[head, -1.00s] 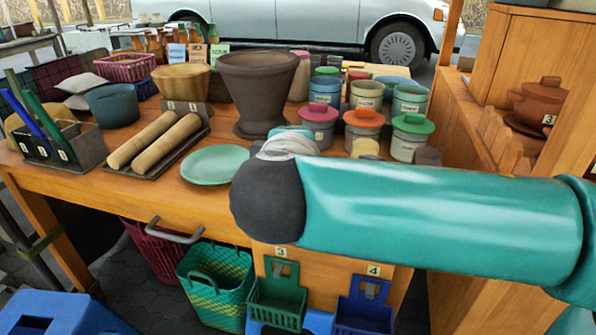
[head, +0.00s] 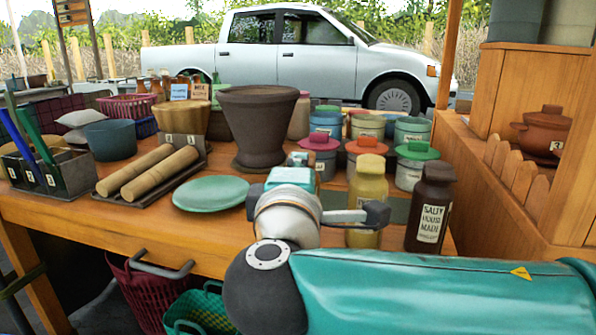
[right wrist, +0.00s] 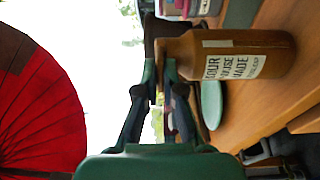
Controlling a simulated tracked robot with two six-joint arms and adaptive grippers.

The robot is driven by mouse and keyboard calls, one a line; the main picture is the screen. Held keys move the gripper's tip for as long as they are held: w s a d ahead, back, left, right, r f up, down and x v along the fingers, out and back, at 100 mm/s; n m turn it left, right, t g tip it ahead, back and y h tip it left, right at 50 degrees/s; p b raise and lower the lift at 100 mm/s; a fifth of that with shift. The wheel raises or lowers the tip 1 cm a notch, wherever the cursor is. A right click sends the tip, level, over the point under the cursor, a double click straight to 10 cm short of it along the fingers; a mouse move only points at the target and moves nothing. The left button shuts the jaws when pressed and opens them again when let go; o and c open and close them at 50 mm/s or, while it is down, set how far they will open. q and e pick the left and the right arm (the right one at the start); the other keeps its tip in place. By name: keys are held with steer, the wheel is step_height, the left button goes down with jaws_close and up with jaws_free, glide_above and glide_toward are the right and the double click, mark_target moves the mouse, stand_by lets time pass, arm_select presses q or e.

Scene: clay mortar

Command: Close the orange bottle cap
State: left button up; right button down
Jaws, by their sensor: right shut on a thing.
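The orange bottle (head: 367,190), yellowish in the head view, stands upright near the table's front edge, with its cap (head: 368,164) on top. In the right wrist view the bottle (right wrist: 245,55) appears sideways, neck to the left, with a partly visible label. The exact contact on the cap is partly hidden. My left gripper is not in view.
Several lidded jars (head: 366,146) are behind. A green plate (head: 211,193) lies to the left, beside two wooden rollers (head: 160,175). A wooden shelf (head: 500,190) bounds the right.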

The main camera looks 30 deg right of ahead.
steer(key=c, duration=1.3)
jaws_free()
steer(key=shift+f, duration=0.15)
steer(key=v, duration=0.7)
steer(key=shift+s+a, duration=0.2)
